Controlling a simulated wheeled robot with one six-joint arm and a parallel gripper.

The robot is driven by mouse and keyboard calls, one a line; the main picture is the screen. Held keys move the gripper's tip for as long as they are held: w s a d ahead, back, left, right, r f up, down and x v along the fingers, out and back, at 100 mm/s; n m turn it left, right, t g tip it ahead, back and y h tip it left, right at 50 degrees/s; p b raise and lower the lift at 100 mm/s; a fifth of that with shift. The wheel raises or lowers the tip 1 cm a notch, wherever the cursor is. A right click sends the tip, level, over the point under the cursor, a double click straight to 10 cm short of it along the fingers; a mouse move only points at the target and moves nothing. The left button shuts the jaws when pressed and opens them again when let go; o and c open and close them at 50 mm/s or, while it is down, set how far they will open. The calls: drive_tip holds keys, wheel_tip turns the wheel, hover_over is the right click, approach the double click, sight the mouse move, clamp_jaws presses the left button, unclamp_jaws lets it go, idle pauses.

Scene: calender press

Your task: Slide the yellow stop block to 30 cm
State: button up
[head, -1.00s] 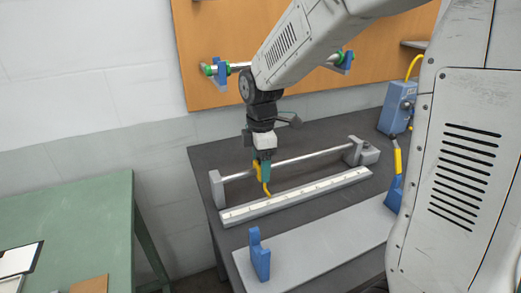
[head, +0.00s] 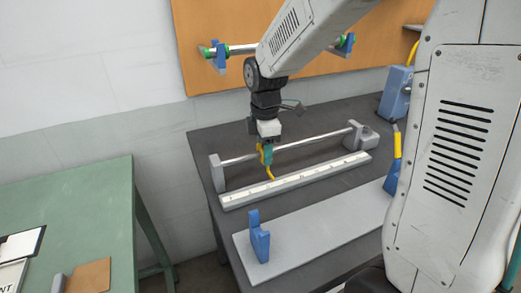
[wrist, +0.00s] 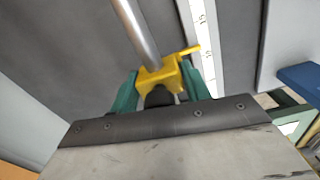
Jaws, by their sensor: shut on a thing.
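The yellow stop block (head: 262,156) sits on a steel rod (head: 310,143), left of its middle. Its thin yellow pointer (head: 271,174) reaches towards the white scale (head: 310,178) in front. My gripper (head: 267,153) comes down from above with its green fingers shut on the block. In the wrist view, the yellow block (wrist: 160,74) lies between the green fingers of my gripper (wrist: 163,90), with the rod (wrist: 136,32) running into it. The pointer (wrist: 189,50) there overlaps the edge of the scale (wrist: 205,62). The scale figures are too small and blurred to read surely.
Grey end brackets (head: 216,172) and (head: 355,133) hold the rod on the dark table (head: 205,145). A grey plate (head: 320,225) with a blue upright (head: 258,238) lies in front. A green table (head: 80,200) stands left. A blue box with a yellow cable (head: 395,95) is at right.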

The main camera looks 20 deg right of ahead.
drive_tip(key=shift+d, duration=5.45)
drive_tip(key=shift+w+d, duration=0.1)
drive_tip(key=shift+d, duration=3.45)
drive_tip(key=o, duration=1.1)
drive_tip(key=shift+r, duration=0.1)
wheel_tip(320, 180, up, 8)
drive_tip(key=shift+f, duration=0.15)
